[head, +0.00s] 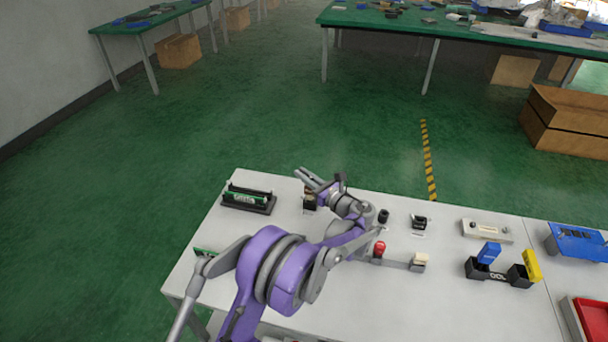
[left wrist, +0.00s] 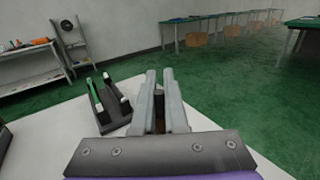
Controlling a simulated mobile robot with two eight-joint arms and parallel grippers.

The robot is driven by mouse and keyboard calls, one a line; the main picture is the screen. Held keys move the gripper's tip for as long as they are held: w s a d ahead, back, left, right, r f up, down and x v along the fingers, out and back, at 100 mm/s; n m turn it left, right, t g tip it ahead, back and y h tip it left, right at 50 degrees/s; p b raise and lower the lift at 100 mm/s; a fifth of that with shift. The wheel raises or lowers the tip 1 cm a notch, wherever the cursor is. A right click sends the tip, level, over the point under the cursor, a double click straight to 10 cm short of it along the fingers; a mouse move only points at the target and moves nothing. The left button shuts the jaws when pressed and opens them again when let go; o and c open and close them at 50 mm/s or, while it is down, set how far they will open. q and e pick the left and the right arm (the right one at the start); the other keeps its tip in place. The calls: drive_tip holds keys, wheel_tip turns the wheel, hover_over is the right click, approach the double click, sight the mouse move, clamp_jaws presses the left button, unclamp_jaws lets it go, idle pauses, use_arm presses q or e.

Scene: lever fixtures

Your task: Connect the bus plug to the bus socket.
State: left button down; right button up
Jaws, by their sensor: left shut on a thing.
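My left gripper (head: 299,178) is over the back of the white table, its fingers pointing to the left. In the left wrist view the gripper (left wrist: 160,75) is shut on a small dark brown piece (left wrist: 158,112), seen low between the fingers and mostly hidden. A dark and brown block (head: 310,202) shows just below the gripper in the head view; I cannot tell if it is the held piece. A small black socket-like block (head: 419,222) stands on a pale plate further right. I cannot tell for sure which pieces are the bus plug and the bus socket. My right gripper is not in view.
A black holder with a green board (head: 248,199) stands at the back left, also in the left wrist view (left wrist: 105,106). To the right are a red-knobbed lever (head: 379,248), a black base with blue and yellow parts (head: 500,272), a blue tray (head: 578,243) and a red bin (head: 592,320).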

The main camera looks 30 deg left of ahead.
use_arm(q)
drive_tip(key=shift+f+b, duration=1.15)
drive_tip(key=shift+f, duration=0.35)
drive_tip(key=c, duration=0.9)
unclamp_jaws()
drive_tip(key=shift+o, duration=0.2)
wheel_tip(320, 180, up, 10)
